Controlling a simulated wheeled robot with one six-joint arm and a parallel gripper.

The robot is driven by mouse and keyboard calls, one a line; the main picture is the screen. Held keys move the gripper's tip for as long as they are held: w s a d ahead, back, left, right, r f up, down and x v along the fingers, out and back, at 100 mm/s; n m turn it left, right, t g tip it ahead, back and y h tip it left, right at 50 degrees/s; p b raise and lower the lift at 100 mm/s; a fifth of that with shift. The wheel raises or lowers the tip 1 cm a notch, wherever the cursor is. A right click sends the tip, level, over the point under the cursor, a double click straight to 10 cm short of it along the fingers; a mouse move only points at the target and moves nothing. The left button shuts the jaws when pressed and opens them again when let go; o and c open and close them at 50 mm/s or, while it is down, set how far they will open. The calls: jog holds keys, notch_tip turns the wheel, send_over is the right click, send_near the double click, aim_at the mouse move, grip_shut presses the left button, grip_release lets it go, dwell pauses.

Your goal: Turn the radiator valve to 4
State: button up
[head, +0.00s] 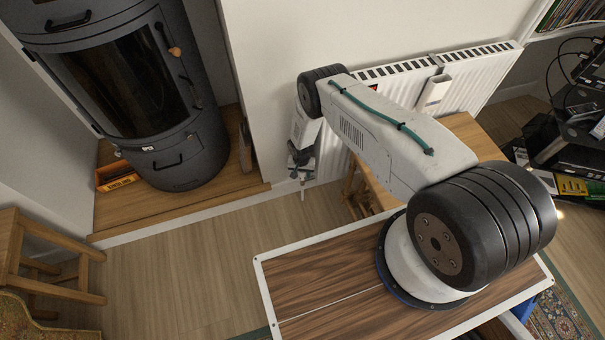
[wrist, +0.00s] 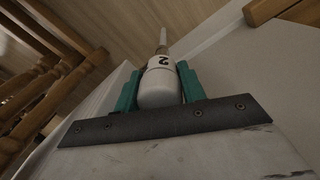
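The radiator valve (wrist: 158,84) is a white rounded knob with a black "2" on the side facing my wrist camera. A pale stem or pipe runs on from its far end. My gripper (wrist: 160,78) has its two teal fingers on either side of the knob, and they look pressed against it. In the head view my gripper (head: 301,160) is low beside the left end of the white radiator (head: 472,85). The valve is hard to make out there, and my arm covers part of the radiator.
A wooden stool or table (head: 462,128) stands in front of the radiator. A dark stove (head: 190,150) stands on a wooden platform at the left. Wooden chair legs (head: 62,285) are at lower left. The floor (head: 170,270) between is clear.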

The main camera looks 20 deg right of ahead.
jog(key=shift+n, duration=0.3)
jog(key=n, duration=0.3)
jog(key=shift+n, duration=0.3)
jog(key=n, duration=0.4)
jog(key=shift+d+n, duration=0.1)
jog(key=shift+n, duration=0.2)
jog(key=n, duration=0.4)
jog(key=shift+w+n+t, duration=0.1)
jog(key=shift+n+t, duration=0.2)
jog(key=shift+n, duration=1.9)
jog(key=o, duration=1)
